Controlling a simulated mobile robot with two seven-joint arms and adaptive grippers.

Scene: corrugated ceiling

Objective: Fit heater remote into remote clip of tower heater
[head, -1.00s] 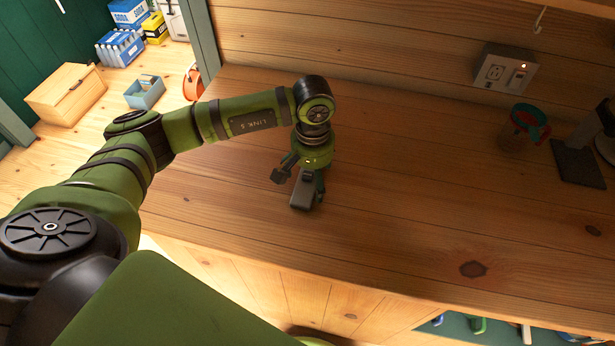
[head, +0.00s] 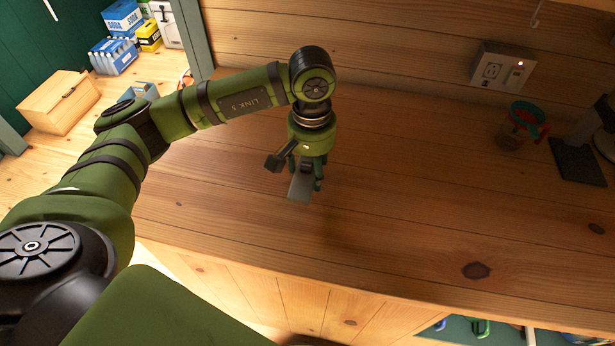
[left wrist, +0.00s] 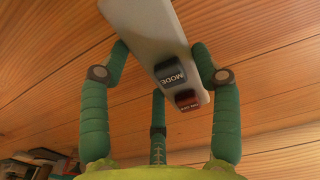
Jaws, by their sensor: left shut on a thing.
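My left gripper (head: 306,172) is shut on the heater remote (head: 299,188), above the wooden worktop. In the head view the remote is a small grey slab, partly hidden by the fingers. In the left wrist view the remote (left wrist: 148,27) is pale and tilted, held between green fingers, with a dark "MODE" button and a red button facing the camera. I cannot see the tower heater or its remote clip in either view. My right gripper is not in view.
The worktop (head: 400,220) is mostly clear. At its right stand a clear container with a red and teal top (head: 523,122) and a dark flat base (head: 576,160). A power outlet (head: 502,70) is on the back wall.

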